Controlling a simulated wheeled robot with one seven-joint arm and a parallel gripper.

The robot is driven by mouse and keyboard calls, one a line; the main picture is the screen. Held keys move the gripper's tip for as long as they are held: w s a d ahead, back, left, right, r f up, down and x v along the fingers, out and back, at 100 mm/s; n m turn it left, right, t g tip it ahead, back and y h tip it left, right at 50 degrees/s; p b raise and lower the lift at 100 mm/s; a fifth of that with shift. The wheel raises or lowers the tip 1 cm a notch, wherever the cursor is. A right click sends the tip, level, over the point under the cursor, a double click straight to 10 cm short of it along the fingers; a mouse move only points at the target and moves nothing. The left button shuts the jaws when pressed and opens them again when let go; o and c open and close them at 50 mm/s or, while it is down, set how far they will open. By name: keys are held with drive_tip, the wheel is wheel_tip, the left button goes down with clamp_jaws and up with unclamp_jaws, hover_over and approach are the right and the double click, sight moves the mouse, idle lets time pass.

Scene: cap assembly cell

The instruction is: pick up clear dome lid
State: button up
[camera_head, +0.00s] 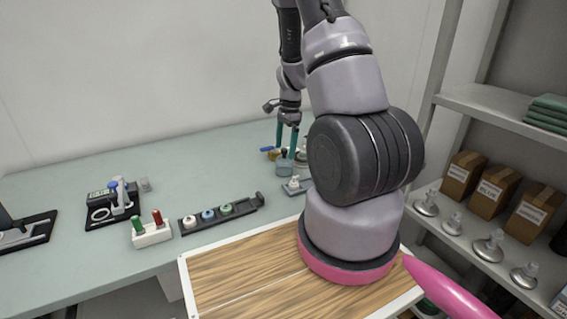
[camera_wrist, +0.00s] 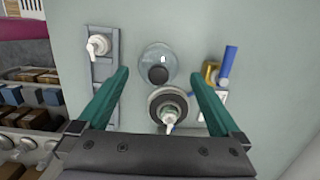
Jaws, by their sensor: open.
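The clear dome lid (camera_wrist: 150,60) shows in the wrist view as a round, see-through bluish disc with a dark knob-like spot at its lower edge. It rests on the green table, and in the head view the clear bluish shape (camera_head: 284,164) appears just under my gripper. My gripper (camera_wrist: 160,75) is open, its two green fingers on either side of the dome in the picture, with nothing between them that I can see gripped. In the head view my gripper (camera_head: 286,142) points down over the table's far right part. I cannot tell the fingers' height above the dome.
A round dark-grey holder (camera_wrist: 155,97) with a white pump top (camera_wrist: 169,114) stands close to the dome. A grey fixture (camera_wrist: 104,72) with another pump lies left; a blue-handled brass item (camera_wrist: 211,73) lies right. A rack with caps (camera_head: 222,211) is further left.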

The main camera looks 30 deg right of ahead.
drive_tip(key=f, duration=0.5)
drive_tip(key=shift+s+a, duration=0.1)
drive_tip(key=shift+a, duration=0.3)
drive_tip(key=shift+r, duration=0.1)
drive_tip(key=c, duration=1.3)
drive_tip(key=r, duration=0.9)
drive_tip(key=shift+d+r, duration=0.15)
drive_tip(key=shift+d, duration=0.15)
drive_tip(key=w+d+m, duration=0.1)
drive_tip(key=d, duration=0.2)
drive_tip(key=w+d+m, duration=0.1)
drive_tip(key=d, duration=0.2)
drive_tip(key=w+d+m, duration=0.1)
drive_tip(key=d+m, duration=0.1)
drive_tip(key=d, duration=0.1)
drive_tip(key=shift+w, duration=0.2)
drive_tip(key=shift+f, duration=0.6)
